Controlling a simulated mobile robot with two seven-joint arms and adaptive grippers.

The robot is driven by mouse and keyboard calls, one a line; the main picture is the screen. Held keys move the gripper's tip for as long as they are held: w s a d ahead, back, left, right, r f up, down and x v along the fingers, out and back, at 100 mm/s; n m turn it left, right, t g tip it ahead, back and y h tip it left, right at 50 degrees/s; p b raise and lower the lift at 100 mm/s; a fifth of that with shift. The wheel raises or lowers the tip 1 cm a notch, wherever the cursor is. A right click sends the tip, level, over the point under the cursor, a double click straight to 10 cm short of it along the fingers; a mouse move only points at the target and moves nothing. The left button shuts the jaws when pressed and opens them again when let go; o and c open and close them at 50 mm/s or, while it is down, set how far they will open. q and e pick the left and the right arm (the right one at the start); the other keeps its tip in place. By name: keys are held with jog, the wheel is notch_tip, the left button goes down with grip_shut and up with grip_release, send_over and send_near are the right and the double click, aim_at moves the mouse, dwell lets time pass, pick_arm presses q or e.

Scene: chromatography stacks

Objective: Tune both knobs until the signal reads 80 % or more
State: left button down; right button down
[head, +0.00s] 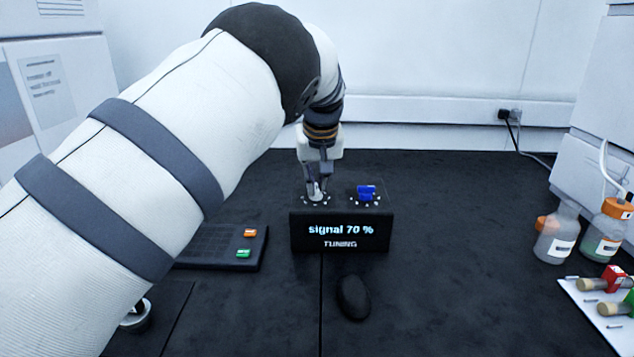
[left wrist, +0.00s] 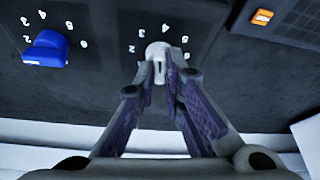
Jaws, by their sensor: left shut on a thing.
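The black tuning box (head: 340,232) stands on the dark bench, and its display reads "signal 70 %" and "TUNING". A blue knob (head: 366,192) sits on the right of its top; it also shows at the upper left of the left wrist view (left wrist: 46,50). A white knob (left wrist: 158,52) sits on the left of the top, with numbers around it. My left gripper (head: 317,190) comes down from above and is shut on the white knob; its fingertips (left wrist: 159,75) close around it in the left wrist view. My right gripper is not in view.
A dark keypad (head: 213,246) with an orange and a green button lies left of the box. A black mouse (head: 353,297) lies in front. Bottles with orange caps (head: 557,237) and a white tray (head: 584,299) stand at the right. The bench between is clear.

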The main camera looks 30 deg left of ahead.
pick_arm(q)
jog(key=n, duration=0.1)
jog(key=n+b, duration=0.1)
jog(key=n+g+y+b, duration=0.1)
jog(key=n, duration=0.1)
jog(key=shift+w+d+f, duration=0.1)
jog(key=shift+w+f, duration=0.1)
jog(key=shift+f, duration=0.1)
jog(key=shift+r+n+g+b, duration=0.2)
jog(key=shift+n+g+b, duration=0.5)
jog(key=shift+n, duration=0.7)
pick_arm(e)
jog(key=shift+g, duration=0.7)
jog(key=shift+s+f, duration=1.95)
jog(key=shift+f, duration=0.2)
pick_arm(q)
jog(key=shift+r, duration=0.1)
jog(key=c, duration=1.7)
grip_release()
jog(key=v, duration=0.7)
jog(key=shift+d+r, duration=0.15)
jog(key=shift+d, duration=0.1)
